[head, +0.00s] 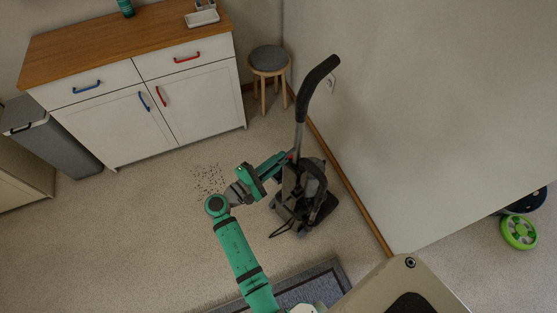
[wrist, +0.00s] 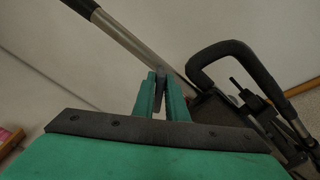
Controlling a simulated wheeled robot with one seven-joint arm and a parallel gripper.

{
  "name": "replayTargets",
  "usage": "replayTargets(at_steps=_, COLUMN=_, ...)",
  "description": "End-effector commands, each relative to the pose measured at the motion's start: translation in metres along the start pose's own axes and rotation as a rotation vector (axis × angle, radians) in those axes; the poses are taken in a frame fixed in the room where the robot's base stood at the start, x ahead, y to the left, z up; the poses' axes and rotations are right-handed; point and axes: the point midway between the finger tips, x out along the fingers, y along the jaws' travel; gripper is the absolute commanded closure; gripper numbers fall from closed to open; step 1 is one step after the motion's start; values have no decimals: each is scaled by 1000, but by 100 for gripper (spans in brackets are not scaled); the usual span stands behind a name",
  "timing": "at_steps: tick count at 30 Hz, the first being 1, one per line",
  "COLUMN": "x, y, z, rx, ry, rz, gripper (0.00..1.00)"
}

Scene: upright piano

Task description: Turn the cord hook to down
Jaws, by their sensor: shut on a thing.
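An upright vacuum cleaner (head: 305,187) stands on the floor by the wall, its long metal tube and black curved handle (head: 318,85) leaning up and right. My gripper (head: 285,157) reaches it from the left, at the lower part of the tube. In the wrist view my green fingers (wrist: 162,92) are close together beside the metal tube (wrist: 135,43). A small dark piece, which looks like the cord hook (wrist: 161,84), is between the fingertips. The fingers hide most of it, so its exact angle cannot be told. A black loop-shaped handle (wrist: 235,55) is to the right.
A white cabinet (head: 150,100) with a wooden top and a round stool (head: 268,60) stand behind. Dark crumbs (head: 208,179) lie on the floor left of the vacuum. The wall (head: 430,120) is close on the right. A grey mat (head: 310,285) lies in front.

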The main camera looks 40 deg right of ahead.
Motion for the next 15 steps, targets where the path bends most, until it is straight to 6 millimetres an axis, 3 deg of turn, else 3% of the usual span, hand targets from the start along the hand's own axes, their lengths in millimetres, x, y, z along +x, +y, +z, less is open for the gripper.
replayTargets(at_steps=15, x=0, y=-3, z=0, rx=-490, ry=2, rz=-1, gripper=100)
